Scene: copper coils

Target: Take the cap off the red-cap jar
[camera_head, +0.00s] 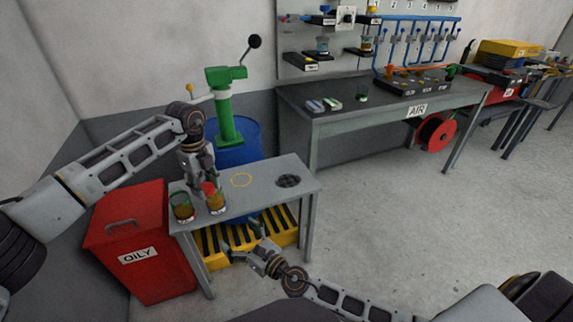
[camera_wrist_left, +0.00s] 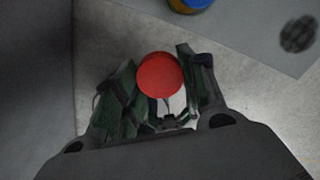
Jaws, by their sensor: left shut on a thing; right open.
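The jar with the red cap (camera_head: 216,205) is at the near left of the grey table in the head view, with amber contents. My left gripper (camera_head: 207,185) comes down from above and is shut on the red cap. In the left wrist view the red cap (camera_wrist_left: 160,75) lies between the two fingers and hides what is beneath it. I cannot tell whether the cap still touches the jar. My right gripper (camera_head: 243,240) is open and empty, low in front of the table's near edge.
A second amber jar (camera_head: 183,209) stands just left on the table (camera_head: 262,195). A red OILY bin (camera_head: 125,240) stands left; a blue drum (camera_head: 240,140) stands behind.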

